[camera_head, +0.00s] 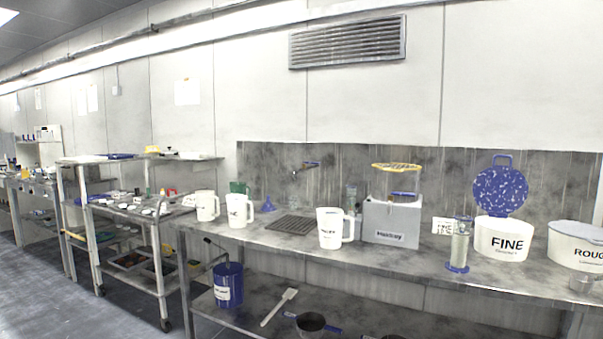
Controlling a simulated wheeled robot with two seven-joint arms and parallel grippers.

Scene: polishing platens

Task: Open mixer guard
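No part labelled as a mixer guard can be read. A yellow mesh grille (397,167) lies roughly flat above a grey box (391,222) with dark lettering on the steel bench; what supports the grille is unclear. A blue bar (403,195) shows at the top of the box. A white tub marked FINE (502,240) stands to the right, with a round blue speckled disc (500,191) with a handle upright behind its rim. Neither gripper is in view.
The steel bench (290,246) also holds white jugs (330,228), a dark grid mat (292,225), a clear cylinder on a blue base (459,248) and a white tub marked ROUGH (573,247), cut by the right edge. A wheeled rack (165,270) stands left; open floor lies beyond.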

